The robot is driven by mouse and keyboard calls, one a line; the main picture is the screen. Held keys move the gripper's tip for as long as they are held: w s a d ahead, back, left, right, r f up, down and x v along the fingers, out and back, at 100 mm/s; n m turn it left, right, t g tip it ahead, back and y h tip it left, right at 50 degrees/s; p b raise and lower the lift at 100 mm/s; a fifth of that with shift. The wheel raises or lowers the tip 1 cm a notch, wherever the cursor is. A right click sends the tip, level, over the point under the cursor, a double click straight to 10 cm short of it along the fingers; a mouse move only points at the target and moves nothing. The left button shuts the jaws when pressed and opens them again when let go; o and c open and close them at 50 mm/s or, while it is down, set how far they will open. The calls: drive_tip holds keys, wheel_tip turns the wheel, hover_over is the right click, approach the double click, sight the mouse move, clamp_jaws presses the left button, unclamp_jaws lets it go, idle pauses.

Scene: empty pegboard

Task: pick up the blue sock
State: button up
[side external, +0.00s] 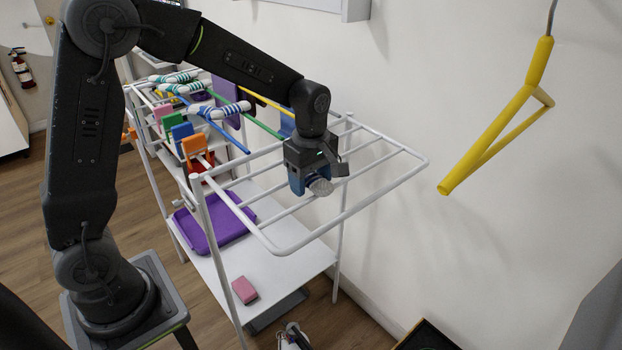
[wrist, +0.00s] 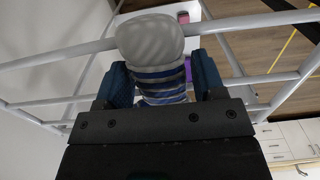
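My gripper (side external: 311,180) is over the near, right-hand part of the white drying rack. It is shut on a blue sock with a grey toe and blue stripes (side external: 321,187). In the wrist view the sock (wrist: 152,44) sits between the two blue finger pads (wrist: 163,84), its grey toe sticking out past the tips. The sock's other end is hidden behind the gripper body. Other striped socks (side external: 219,110) in white with blue or teal lie over the rack's far left part.
The rack (side external: 376,208) has bare white bars under my gripper. Coloured clips (side external: 194,146) stand along its left side. A purple tray (side external: 213,226) and a pink block (side external: 244,290) are on the shelf below. A yellow hanger (side external: 497,125) hangs at the right.

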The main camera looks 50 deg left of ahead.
drive_tip(key=c, duration=0.5)
wheel_tip(320, 180, up, 9)
drive_tip(key=shift+r, duration=0.1)
drive_tip(key=shift+c, duration=0.2)
idle(0.4)
